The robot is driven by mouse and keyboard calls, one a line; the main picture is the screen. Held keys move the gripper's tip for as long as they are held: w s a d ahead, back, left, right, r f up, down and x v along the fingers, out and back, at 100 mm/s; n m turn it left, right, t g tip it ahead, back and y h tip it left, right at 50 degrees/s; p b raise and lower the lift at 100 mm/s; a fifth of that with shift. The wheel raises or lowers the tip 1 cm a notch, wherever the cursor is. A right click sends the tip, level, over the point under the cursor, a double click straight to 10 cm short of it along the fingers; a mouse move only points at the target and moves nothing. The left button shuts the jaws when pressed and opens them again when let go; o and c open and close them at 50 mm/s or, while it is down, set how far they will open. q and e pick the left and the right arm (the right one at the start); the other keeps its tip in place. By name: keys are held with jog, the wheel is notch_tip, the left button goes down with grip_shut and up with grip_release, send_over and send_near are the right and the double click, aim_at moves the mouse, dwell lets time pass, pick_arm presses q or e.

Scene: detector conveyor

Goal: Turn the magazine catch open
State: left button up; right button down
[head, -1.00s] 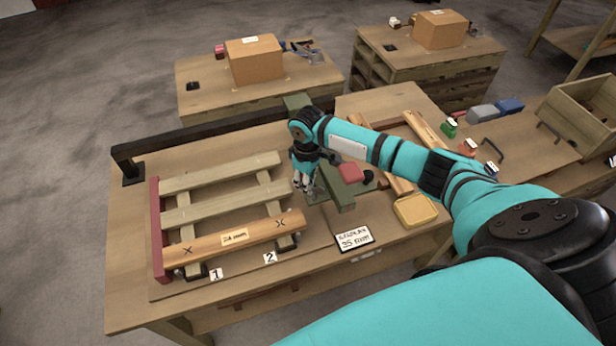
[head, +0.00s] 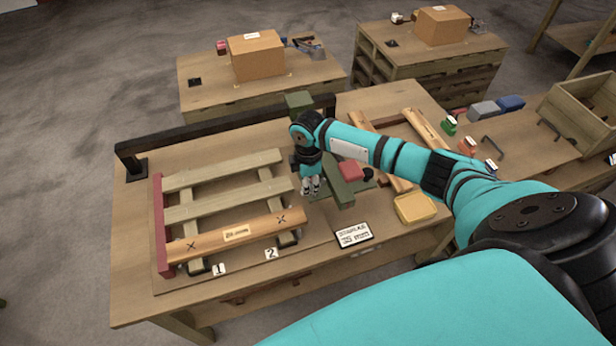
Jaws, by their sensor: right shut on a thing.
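My right gripper (head: 311,189) points down beside the green bar (head: 338,184), just right of the slatted wooden rack (head: 223,207). Its fingers are close together and shut on a small part, taken to be the magazine catch, which the fingers and wrist hide. I cannot make out the catch's shape or angle. A red block (head: 352,171) with a dark knob sits on the green bar, right of the gripper. An orange-brown bar (head: 238,234) marked with two crosses lies across the rack's front. My left gripper is out of view.
A dark rail (head: 225,131) runs along the bench's back edge. A yellow tray (head: 415,208) and a small sign (head: 355,234) lie to the right and front. Wooden bars lie beneath my right arm. Two further benches with cardboard boxes (head: 257,56) stand behind.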

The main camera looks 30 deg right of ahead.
jog(key=shift+w+d+r+n, duration=0.1)
jog(key=shift+w+r+n, duration=0.2)
jog(key=shift+n, duration=0.2)
jog(key=c, duration=1.4)
grip_release()
jog(key=shift+f, duration=0.1)
jog(key=shift+c, duration=0.2)
jog(key=shift+f, duration=0.15)
notch_tip(320, 180, up, 12)
